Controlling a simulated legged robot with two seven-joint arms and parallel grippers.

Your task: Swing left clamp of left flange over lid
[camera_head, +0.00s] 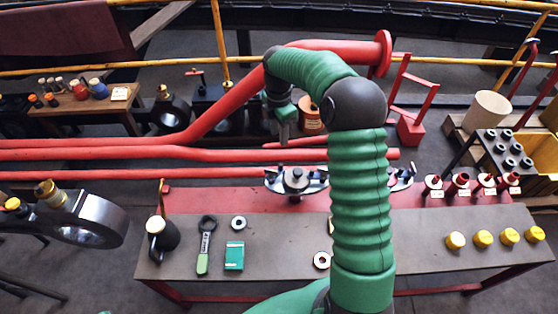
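The left flange (297,181) is a dark grey fitting with a knob on top and pale arms at its sides. It stands at the back of the work table. Its left clamp (273,180) shows as a small pale piece at its left side; whether it lies over the lid is too small to tell. The right flange (402,177) is partly hidden behind my green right arm. My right gripper (284,138) points down above and behind the left flange in the picture, apart from it. Its fingers are small and close together; I cannot tell their opening. My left gripper is not in view.
Thick red pipes (100,154) run behind. My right arm blocks the table's middle.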

